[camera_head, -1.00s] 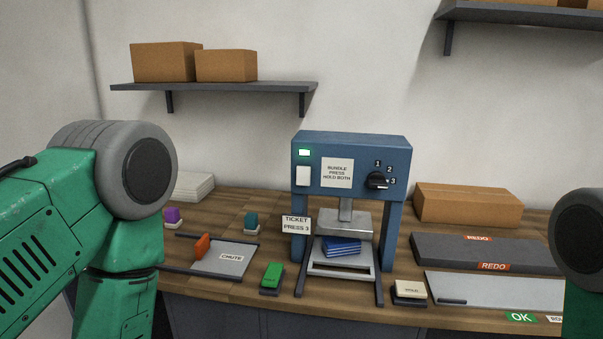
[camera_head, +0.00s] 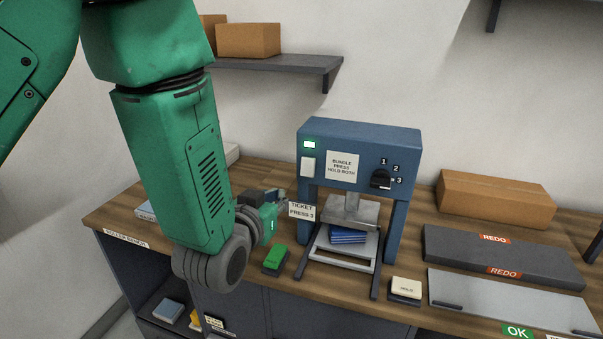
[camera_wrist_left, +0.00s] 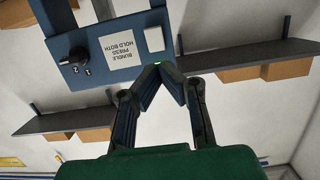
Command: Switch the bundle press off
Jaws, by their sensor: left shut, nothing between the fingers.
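The blue bundle press (camera_head: 362,128) stands on the bench in the head view. Its small lamp (camera_head: 309,144) is lit green, and a white switch plate (camera_head: 308,166) sits below it. Its black dial (camera_head: 380,179) is beside the numbers 1, 2 and 3. Blue items (camera_head: 347,235) lie under the pressing plate. My left gripper (camera_head: 284,197) is shut and empty, left of the press, by the ticket label. In the upside-down left wrist view, its fingertips (camera_wrist_left: 160,68) partly cover the lamp, and the switch plate (camera_wrist_left: 154,38) shows clear. My right gripper is out of view.
A green button block (camera_head: 275,259) and a cream one marked hold (camera_head: 406,287) flank the press front. A ticket label (camera_head: 302,211) stands at its left leg. A cardboard box (camera_head: 495,203) and the redo and OK trays are right. My left arm hides the chute area.

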